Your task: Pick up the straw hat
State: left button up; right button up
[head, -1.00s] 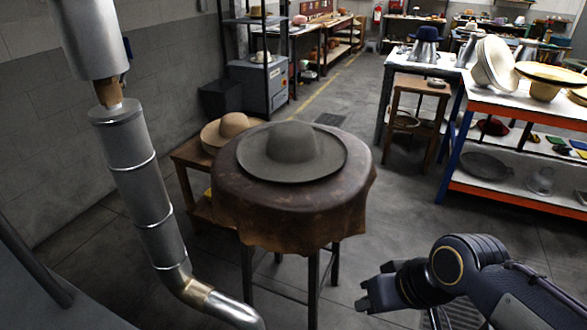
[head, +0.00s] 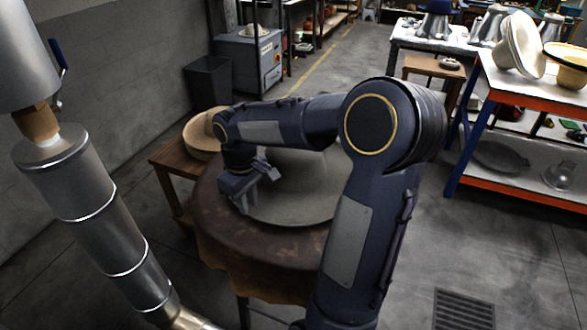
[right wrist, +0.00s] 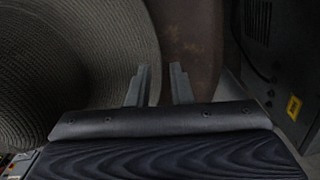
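The hat (head: 300,195) is grey-looking and wide-brimmed, and lies on the round leather-covered table (head: 225,238). In the right wrist view the hat (right wrist: 90,45) shows a woven, straw-like brim on the left. My right gripper (head: 258,191) is at the hat's left edge, pointing down. In the right wrist view its two fingers (right wrist: 160,86) are apart with nothing clasped. The brim's edge passes close to the fingers; whether they touch it I cannot tell. My left gripper is not in view.
A tan hat (head: 200,137) sits on a low wooden stand (head: 165,158) behind left. A metal duct (head: 95,215) stands at the left. A white-topped shelf (head: 530,82) with hats is at the right. The floor between is free.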

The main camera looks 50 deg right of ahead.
aim_at(250, 212)
notch_tip(250, 212, down, 4)
jog(key=shift+d+r, duration=0.1)
jog(key=shift+r, duration=0.15)
jog(key=shift+c, duration=0.3)
grip_shut()
jog(key=shift+r, duration=0.2)
